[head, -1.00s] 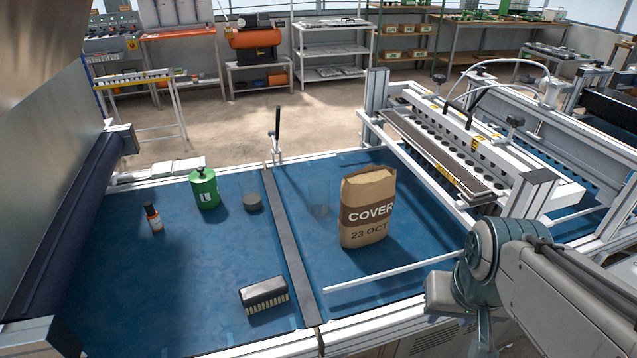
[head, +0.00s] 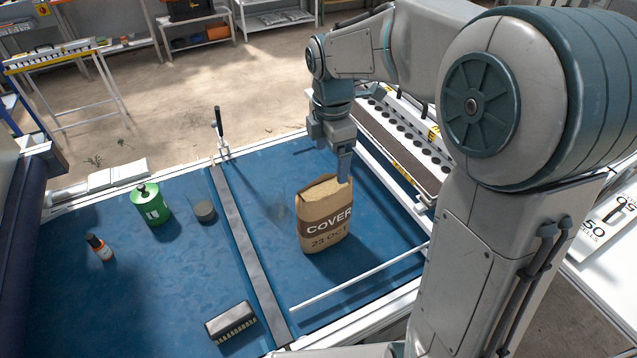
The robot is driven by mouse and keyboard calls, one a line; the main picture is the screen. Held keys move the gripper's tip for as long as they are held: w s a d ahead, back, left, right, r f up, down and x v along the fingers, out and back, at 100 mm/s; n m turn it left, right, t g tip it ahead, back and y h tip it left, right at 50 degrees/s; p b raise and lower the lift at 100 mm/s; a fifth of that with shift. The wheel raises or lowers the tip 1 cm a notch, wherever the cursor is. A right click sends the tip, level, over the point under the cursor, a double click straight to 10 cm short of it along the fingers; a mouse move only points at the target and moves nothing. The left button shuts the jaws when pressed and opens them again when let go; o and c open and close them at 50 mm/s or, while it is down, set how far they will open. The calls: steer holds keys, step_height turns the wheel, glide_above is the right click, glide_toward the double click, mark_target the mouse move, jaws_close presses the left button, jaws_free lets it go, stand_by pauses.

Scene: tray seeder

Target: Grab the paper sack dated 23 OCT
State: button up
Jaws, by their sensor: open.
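The brown paper sack (head: 325,222) stands upright on the blue belt in the head view. Its front reads COVER on a dark band, with 23 OCT below. Its top is open and shows a pale tan filling. My gripper (head: 344,176) points down at the sack's upper right rim, its fingers overlapping the sack's top right corner in the picture. It is open; I cannot tell whether it touches the sack or whether a finger is inside the rim.
A dark divider strip (head: 248,262) crosses the belt (head: 170,285). A faint clear cup (head: 277,207) stands left of the sack. A white rail (head: 358,277) lies in front; the seeder (head: 398,150) is behind right.

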mark_target(325, 185)
steer(key=shift+n, duration=0.9)
steer(key=f, duration=0.2)
steer(key=w+f, duration=0.1)
steer(key=f, duration=0.1)
steer(key=a+f+p, duration=0.1)
steer(key=f, duration=0.2)
steer(key=shift+w, duration=0.4)
steer(key=shift+f+p, duration=0.8)
steer(key=shift+f, duration=2.35)
steer(key=c, duration=1.8)
jaws_close()
steer(key=shift+r, duration=0.2)
